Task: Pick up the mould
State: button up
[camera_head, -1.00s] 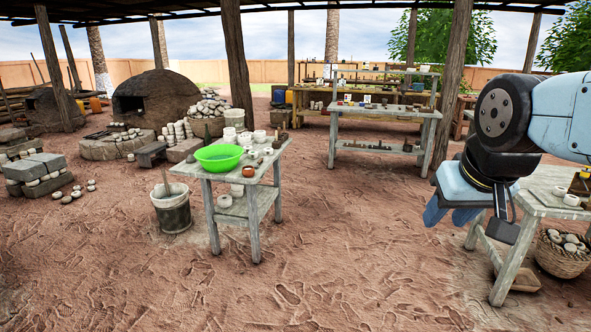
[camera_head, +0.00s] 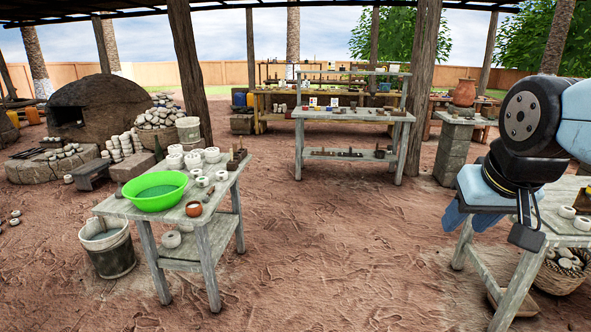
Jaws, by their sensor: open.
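I cannot tell for sure which item is the mould. Small dark brown blocks (camera_head: 236,158) stand at the back right corner of the near grey table (camera_head: 226,185), and small items lie on the workbench (camera_head: 350,115) farther back; all are too small to identify. My gripper (camera_head: 468,222) hangs at the right, its blue fingers pointing down, open, with nothing visible between them. It is well apart from the near table and shows in front of the right-hand table.
The near table carries a green basin (camera_head: 156,190), white pots and an orange-brown cup (camera_head: 193,209). A bucket (camera_head: 108,247) stands at its left. The right table (camera_head: 508,235) has a basket (camera_head: 562,268) beside it. Bare ground (camera_head: 330,230) lies open between the tables.

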aim_at(202, 182)
jog(key=u, duration=0.05)
jog(key=i, duration=2.15)
jog(key=u, duration=0.75)
jog(key=i, duration=1.7)
jog(key=u, duration=0.5)
